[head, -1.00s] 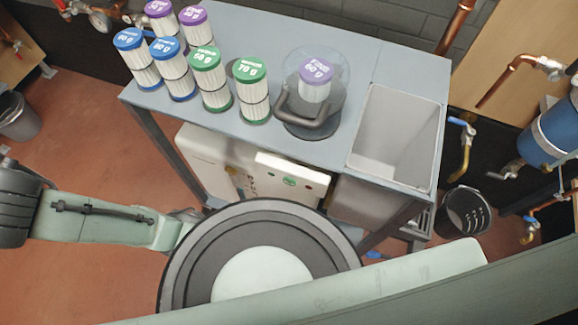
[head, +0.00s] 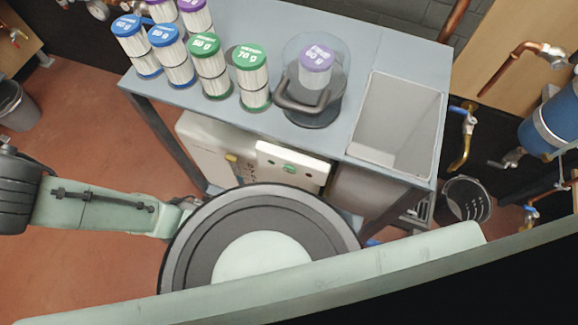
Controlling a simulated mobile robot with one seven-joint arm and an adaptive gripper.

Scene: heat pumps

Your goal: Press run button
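A cream machine (head: 207,152) stands under the grey bench, with a raised white panel (head: 300,155) on its front. A small green button-like spot (head: 290,169) sits in the middle of the panel, with small dark spots beside it. Their labels are too small to read, so I cannot tell which is the run button. A small yellow part (head: 231,158) shows left of the panel. My large round arm joint covers the area just below the panel. My gripper is not visible.
The bench (head: 225,125) carries several capped filter cylinders (head: 208,70), a glass vessel with a dark handle (head: 308,100) and a sink (head: 395,125). A black bucket (head: 463,200) and pipes stand at right. Red floor (head: 110,140) is clear at left.

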